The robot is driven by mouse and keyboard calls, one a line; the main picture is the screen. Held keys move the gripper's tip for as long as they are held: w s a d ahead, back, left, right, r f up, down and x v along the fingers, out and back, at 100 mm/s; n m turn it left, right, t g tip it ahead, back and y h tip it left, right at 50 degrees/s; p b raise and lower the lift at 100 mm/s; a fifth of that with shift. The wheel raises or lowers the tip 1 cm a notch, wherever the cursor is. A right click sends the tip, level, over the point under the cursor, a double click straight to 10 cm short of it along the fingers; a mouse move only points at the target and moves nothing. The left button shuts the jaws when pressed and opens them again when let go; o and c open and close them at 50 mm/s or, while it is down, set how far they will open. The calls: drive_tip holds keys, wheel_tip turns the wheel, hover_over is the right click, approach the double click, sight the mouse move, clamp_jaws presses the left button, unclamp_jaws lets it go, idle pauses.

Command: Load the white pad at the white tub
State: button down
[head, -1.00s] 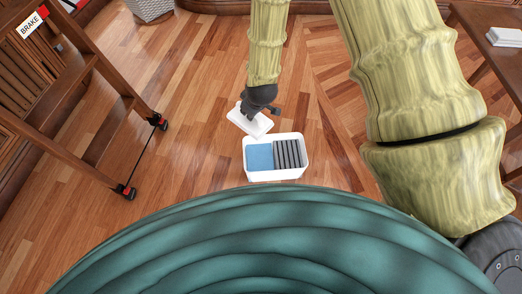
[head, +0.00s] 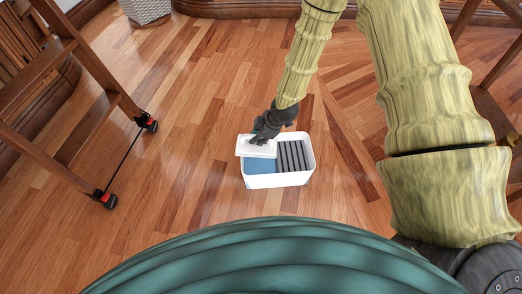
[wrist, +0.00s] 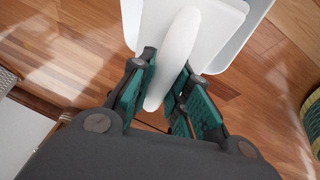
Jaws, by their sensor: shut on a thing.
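The white tub (head: 283,181) stands on the wooden floor in the head view. Its left part shows a blue surface (head: 262,167) and its right part holds dark grey ribbed slats (head: 292,156). The white pad (head: 256,148) is over the tub's left back part and hides some of the blue. My gripper (head: 265,135) is shut on the pad from above. In the wrist view the fingers (wrist: 163,92) grip a white upright handle (wrist: 178,45) on the pad, and part of the tub's rim shows behind. I cannot tell whether the pad touches the tub.
A wooden ladder (head: 75,118) with red-and-black feet (head: 108,200) stands at the left. A grey woven basket (head: 147,10) is at the top. Dark wooden furniture (head: 495,110) stands at the right edge. The floor around the tub is clear.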

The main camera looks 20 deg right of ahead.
drive_tip(key=shift+n, duration=0.6)
drive_tip(key=f+b, duration=0.1)
drive_tip(key=f, duration=0.1)
drive_tip(key=d+f+b, duration=0.1)
drive_tip(key=f, duration=0.1)
drive_tip(key=shift+f, duration=0.15)
wheel_tip(320, 180, down, 6)
drive_tip(key=b, duration=0.6)
drive_tip(key=shift+s, duration=0.1)
drive_tip(key=shift+b, duration=0.3)
drive_tip(key=shift+s, duration=0.1)
drive_tip(key=shift+w+r+p, duration=0.2)
drive_tip(key=shift+r+p, duration=3.4)
drive_tip(key=shift+r, duration=0.05)
